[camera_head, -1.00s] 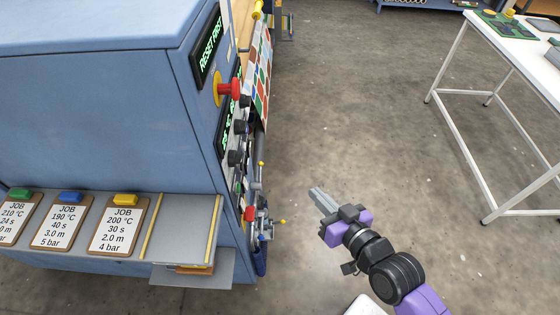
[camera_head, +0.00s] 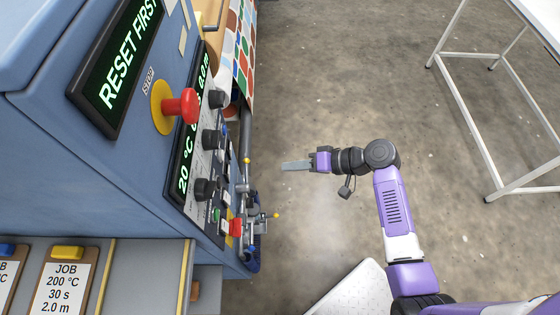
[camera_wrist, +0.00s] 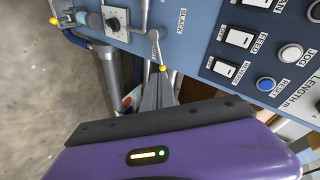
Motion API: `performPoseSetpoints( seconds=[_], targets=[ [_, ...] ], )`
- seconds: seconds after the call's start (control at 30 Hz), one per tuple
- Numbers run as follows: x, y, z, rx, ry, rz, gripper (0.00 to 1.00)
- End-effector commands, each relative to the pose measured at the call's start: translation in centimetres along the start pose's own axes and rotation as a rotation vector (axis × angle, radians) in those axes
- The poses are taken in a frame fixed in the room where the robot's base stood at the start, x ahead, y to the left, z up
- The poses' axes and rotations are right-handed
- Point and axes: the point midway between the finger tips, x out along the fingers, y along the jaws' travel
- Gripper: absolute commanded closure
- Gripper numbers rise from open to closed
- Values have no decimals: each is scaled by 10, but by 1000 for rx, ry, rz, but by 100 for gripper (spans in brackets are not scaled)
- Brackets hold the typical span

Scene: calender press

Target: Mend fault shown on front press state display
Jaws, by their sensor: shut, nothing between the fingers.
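The front state display (camera_head: 118,65) on the blue press reads "RESET FIRST" in green. Below it, a red mushroom stop button (camera_head: 185,105) stands out from a yellow plate. In the wrist view a round blue button (camera_wrist: 266,84) is labelled RESET, with a white JOG button (camera_wrist: 290,52) near it. My gripper (camera_head: 284,166) is shut and empty, out in front of the panel and pointing left towards it. In the wrist view my shut fingers (camera_wrist: 160,76) point at a lever with a yellow knob (camera_wrist: 163,68), left of the RESET button; I cannot tell whether they touch.
The panel also bears black knobs (camera_head: 211,139), a green readout (camera_head: 188,150) starting "20 °C", and FEED (camera_wrist: 238,38) and REVERSE (camera_wrist: 221,70) switches. Yellow-tipped levers (camera_head: 247,160) jut out below. A white table frame (camera_head: 470,110) stands right; floor between is clear.

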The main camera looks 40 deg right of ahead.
Motion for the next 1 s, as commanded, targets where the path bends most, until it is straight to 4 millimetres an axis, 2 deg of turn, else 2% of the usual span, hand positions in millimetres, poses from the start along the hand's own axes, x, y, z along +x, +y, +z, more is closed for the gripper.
performPoseSetpoints(
  seconds=[0.4,0.6,0.8,1.0],
  targets=[
    [80,0,0,-1,-2,1,100],
    [111,0,0,0,0,2,100],
    [125,1,0,0,1,3,100],
    [128,1,0,0,2,3,100]
  ],
)
